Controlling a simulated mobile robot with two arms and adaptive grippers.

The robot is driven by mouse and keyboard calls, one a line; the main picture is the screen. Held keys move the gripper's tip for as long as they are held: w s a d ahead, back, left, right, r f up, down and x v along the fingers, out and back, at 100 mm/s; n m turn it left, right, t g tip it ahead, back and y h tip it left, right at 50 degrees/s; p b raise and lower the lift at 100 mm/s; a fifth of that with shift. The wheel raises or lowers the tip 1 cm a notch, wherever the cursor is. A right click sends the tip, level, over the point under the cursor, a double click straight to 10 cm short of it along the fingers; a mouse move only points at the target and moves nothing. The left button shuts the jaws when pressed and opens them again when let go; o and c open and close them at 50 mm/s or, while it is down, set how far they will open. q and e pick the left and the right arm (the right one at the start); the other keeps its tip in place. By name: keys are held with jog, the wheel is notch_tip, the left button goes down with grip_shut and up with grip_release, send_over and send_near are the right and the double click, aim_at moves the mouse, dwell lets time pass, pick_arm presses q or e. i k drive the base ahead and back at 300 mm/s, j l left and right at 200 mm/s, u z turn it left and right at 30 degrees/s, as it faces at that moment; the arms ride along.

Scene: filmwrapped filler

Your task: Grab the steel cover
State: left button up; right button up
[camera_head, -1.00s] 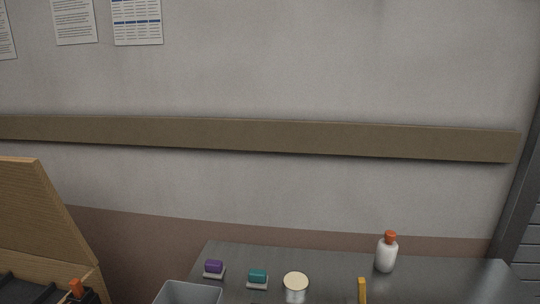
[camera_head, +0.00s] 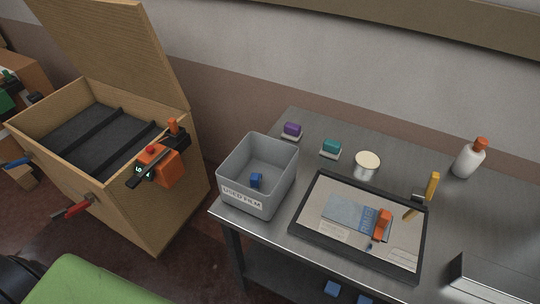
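A steel-grey, box-like piece with a dark edge (camera_head: 492,282) lies at the right front of the metal table, cut off by the picture's edge. It may be the steel cover, but I cannot tell for sure. A small metal can with a cream top (camera_head: 367,164) stands near the table's middle back. Neither of my grippers is in view.
The steel table (camera_head: 315,128) holds a grey bin labelled used film (camera_head: 286,177), a dark-framed tray (camera_head: 308,200) with an orange-handled tool, and a white bottle (camera_head: 468,161). An open wooden crate (camera_head: 160,215) stands left. A green padded surface (camera_head: 85,284) is in front.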

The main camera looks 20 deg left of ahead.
aim_at(491, 281)
jog(key=z, duration=1.5)
jog(key=l+u, duration=0.15)
jog(key=i+j, duration=0.05)
